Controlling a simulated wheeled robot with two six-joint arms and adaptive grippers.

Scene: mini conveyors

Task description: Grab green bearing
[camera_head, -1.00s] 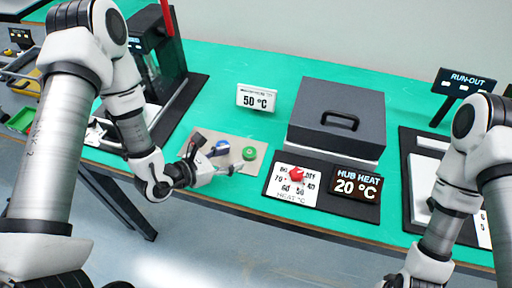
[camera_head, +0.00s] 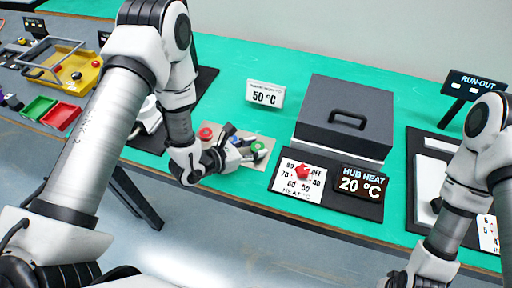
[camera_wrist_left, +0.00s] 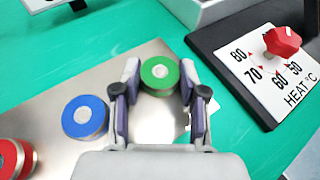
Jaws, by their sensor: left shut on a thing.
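The green bearing (camera_wrist_left: 160,74) is a round part with a green top and a pale centre, at the right end of a metal plate (camera_wrist_left: 124,73). In the left wrist view it sits between the fingertips of my left gripper (camera_wrist_left: 160,80), which is shut on it. In the head view the green bearing (camera_head: 257,147) shows at the tips of my left gripper (camera_head: 250,150). A blue bearing (camera_wrist_left: 85,117) and a red bearing (camera_wrist_left: 13,158) stand on the same plate to the left. My right gripper is not in view; only the right arm shows.
Right of the plate is a heat panel (camera_head: 283,181) with a red knob (camera_head: 303,172) and a "HUB HEAT 20 °C" display (camera_head: 358,178). A grey lidded box (camera_head: 343,112) stands behind it. A "50 °C" sign (camera_head: 265,94) stands behind the plate. Green table surface (camera_head: 235,75) is clear behind it.

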